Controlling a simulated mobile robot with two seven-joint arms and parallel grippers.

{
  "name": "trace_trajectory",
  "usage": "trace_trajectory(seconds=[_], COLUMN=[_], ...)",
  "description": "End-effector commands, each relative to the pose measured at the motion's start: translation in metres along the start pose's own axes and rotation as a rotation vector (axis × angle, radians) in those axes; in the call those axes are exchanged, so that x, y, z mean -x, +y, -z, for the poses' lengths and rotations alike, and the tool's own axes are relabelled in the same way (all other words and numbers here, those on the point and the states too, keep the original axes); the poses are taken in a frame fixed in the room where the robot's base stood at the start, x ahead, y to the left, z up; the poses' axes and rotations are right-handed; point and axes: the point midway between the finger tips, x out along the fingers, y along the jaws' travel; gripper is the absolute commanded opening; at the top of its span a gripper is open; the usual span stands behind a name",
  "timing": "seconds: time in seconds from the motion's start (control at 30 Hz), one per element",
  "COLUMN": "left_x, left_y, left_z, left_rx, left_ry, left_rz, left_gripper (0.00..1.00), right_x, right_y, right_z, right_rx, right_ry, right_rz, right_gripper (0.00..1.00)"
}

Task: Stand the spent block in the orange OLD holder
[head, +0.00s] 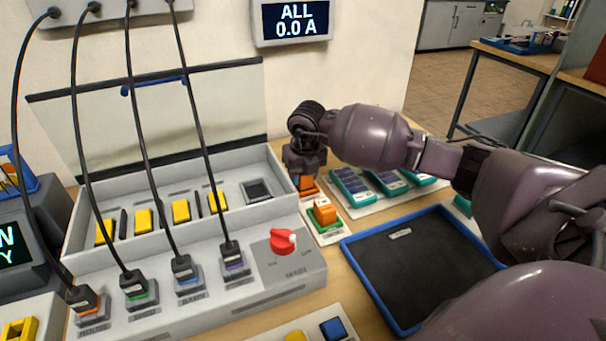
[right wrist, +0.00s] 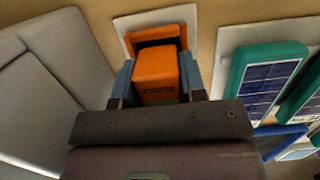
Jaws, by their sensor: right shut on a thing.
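My right gripper (head: 306,172) is over a small orange holder (head: 314,189) beside the grey case. The right wrist view shows the same gripper (right wrist: 158,85) shut on an orange block (right wrist: 156,70) with dark lettering, one finger on each side. The block is in line with the orange holder (right wrist: 150,19), which shows behind and around its far end. I cannot tell whether the block's foot is seated or just above the holder. The gripper hides most of the block in the head view. My left gripper is not in view.
Another orange block (head: 324,213) stands in a green holder just in front. The grey case (head: 290,205) with a red knob (head: 283,241) lies to the left. Teal-framed panels (head: 350,185) lie close on the right. A blue-rimmed dark tray (head: 425,275) is in front, mostly bare.

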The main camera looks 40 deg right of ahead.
Motion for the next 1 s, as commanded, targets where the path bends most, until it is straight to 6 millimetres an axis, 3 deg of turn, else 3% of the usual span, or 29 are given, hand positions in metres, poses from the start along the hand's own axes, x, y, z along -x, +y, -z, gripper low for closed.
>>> trace_trajectory(seconds=[0.37,1.0], left_x=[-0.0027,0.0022], left_y=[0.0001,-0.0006], left_z=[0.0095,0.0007], left_rx=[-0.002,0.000], left_ry=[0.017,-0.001], left_rz=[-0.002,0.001], left_gripper=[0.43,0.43], right_x=[0.0012,-0.0001], right_y=[0.0000,0.0000], right_z=[-0.0005,-0.0001], right_rx=[0.000,0.000], right_ry=[-0.001,-0.001], right_rz=[0.000,0.000], right_gripper=[0.08,0.08])
